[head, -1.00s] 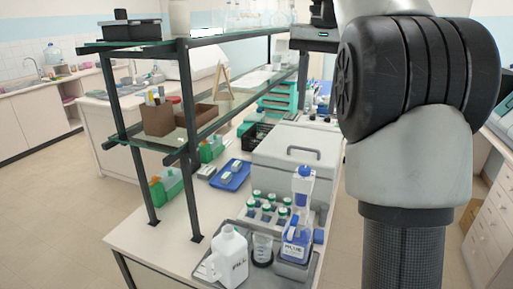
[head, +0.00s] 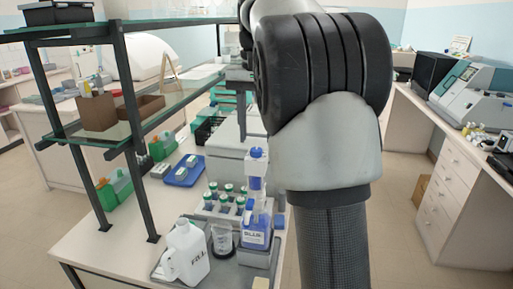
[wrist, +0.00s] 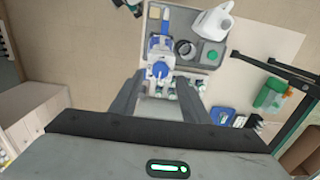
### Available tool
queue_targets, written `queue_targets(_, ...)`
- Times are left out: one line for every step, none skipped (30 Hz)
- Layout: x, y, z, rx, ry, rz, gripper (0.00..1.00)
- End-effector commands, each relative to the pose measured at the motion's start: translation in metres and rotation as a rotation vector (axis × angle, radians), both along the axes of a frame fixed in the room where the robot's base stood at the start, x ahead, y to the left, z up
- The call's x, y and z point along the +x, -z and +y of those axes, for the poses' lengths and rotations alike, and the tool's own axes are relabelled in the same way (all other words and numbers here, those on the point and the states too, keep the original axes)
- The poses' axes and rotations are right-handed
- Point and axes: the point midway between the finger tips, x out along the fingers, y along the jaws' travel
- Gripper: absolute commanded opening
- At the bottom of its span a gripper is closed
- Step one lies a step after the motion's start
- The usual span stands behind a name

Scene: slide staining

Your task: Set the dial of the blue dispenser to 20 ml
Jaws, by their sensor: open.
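In the wrist view the dispenser (wrist: 160,46) shows from above, with a round blue part (wrist: 160,69) facing my gripper. The dial's setting is too small to read. My gripper (wrist: 170,80) is open and empty, its two fingers apart on either side below the dispenser in the picture. In the head view the gripper's fingers are hidden and mostly my arm shows.
A white jug (head: 187,252) and a glass beaker (head: 222,238) stand left of the dispenser. Several green-capped bottles (head: 226,197) stand behind it. A dark-posted shelf (head: 136,170) rises at left. A large grey box (head: 225,140) stands farther back.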

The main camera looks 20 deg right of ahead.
Motion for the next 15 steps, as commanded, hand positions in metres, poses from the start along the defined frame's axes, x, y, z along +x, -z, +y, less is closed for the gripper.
queue_targets(-0.001,0.010,0.000,0.000,0.000,0.002,0.42)
queue_targets(-0.001,0.014,0.000,0.000,0.000,0.002,0.42)
queue_targets(-0.001,0.019,0.000,0.001,0.000,0.001,0.42)
queue_targets(0.000,0.023,0.000,0.001,0.000,0.001,0.42)
queue_targets(0.000,0.026,0.000,0.000,0.000,0.000,0.42)
queue_targets(0.000,0.029,0.000,0.000,0.000,0.000,0.42)
queue_targets(0.000,0.031,0.000,0.000,0.000,0.000,0.42)
queue_targets(0.000,0.032,0.000,0.000,0.000,0.000,0.42)
queue_targets(0.000,0.034,0.000,-0.001,0.000,-0.001,0.42)
queue_targets(0.000,0.035,0.000,-0.001,0.000,-0.001,0.42)
queue_targets(0.000,0.035,0.000,0.000,0.000,-0.001,0.42)
queue_targets(0.000,0.035,0.000,0.000,0.000,-0.001,0.42)
queue_targets(0.000,0.035,0.000,0.000,0.000,-0.001,0.42)
queue_targets(0.000,0.035,0.000,0.000,0.000,-0.001,0.42)
queue_targets(0.000,0.035,0.000,0.000,0.000,-0.001,0.42)
